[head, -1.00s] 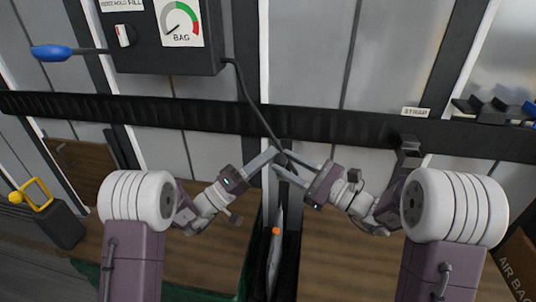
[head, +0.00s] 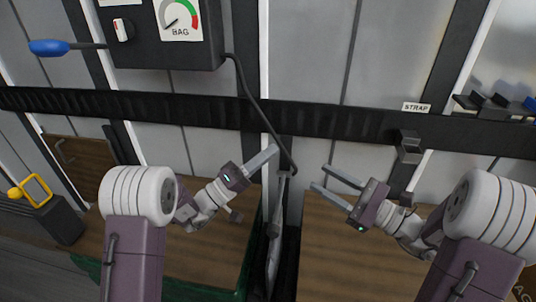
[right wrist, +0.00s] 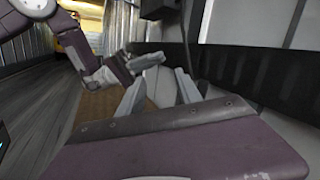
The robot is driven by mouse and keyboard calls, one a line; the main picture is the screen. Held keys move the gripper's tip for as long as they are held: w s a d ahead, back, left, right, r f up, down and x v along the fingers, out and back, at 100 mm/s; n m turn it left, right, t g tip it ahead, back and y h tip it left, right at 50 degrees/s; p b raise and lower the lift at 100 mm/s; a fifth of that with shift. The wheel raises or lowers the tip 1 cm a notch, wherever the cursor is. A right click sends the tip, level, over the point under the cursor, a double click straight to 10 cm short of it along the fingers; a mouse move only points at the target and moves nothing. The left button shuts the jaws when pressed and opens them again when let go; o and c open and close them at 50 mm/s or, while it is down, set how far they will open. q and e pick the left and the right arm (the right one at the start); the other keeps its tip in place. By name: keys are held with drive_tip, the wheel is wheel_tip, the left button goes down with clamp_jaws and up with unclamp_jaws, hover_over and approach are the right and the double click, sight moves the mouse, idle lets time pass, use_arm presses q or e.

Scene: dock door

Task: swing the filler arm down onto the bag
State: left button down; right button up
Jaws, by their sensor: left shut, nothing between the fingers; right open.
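The filler arm (head: 278,205) is a thin grey bar at the lower end of the black hose (head: 250,100). It hangs down in the gap between two wooden-faced loads, its lower end over the upper part of the pale narrow bag (head: 272,268). The orange spot on the bag is covered; I cannot tell whether the arm's end is seated. My left gripper (head: 275,151) is shut and empty, just above left of the filler arm's top, near the hose. My right gripper (head: 320,176) is open and empty, to the right of the arm and apart from it.
The fill box (head: 165,53) carries a BAG gauge (head: 180,15), a knob (head: 122,30) and a blue-handled lever (head: 50,48). A black rail (head: 340,122) crosses the wall. Wooden load faces (head: 335,260) flank the gap. A yellow-handled dark block (head: 55,220) stands left.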

drive_tip(key=s+a+f+n+g+h, duration=0.1)
drive_tip(key=s+a+f+n+g, duration=0.4)
drive_tip(key=s+a+f+g, duration=0.25)
drive_tip(key=n+g+h, duration=0.7)
drive_tip(key=n+h, duration=0.3)
hover_over(332, 287)
drive_tip(key=s+a, duration=0.5)
drive_tip(key=a, duration=0.1)
wheel_tip(332, 287, down, 13)
drive_tip(key=d+n+h, duration=0.1)
drive_tip(key=w+d+f+n+t+h, duration=0.1)
drive_tip(key=d, duration=0.1)
drive_tip(key=shift+w+f+n+t, duration=0.1)
drive_tip(key=shift+n+t, duration=0.15)
drive_tip(key=shift+n, duration=0.05)
drive_tip(key=w+d+n+h, duration=0.1)
drive_tip(key=w+d+n+t, duration=0.1)
drive_tip(key=w+d+n+t+h, duration=0.1)
drive_tip(key=shift+w+f+h, duration=0.25)
drive_tip(key=shift+w+h, duration=0.05)
drive_tip(key=shift+f+b, duration=0.5)
drive_tip(key=shift+f, duration=0.05)
use_arm(q)
drive_tip(key=v, duration=0.7)
drive_tip(key=shift+a, duration=0.15)
drive_tip(key=shift+s+f, duration=0.1)
drive_tip(key=shift+f, duration=0.05)
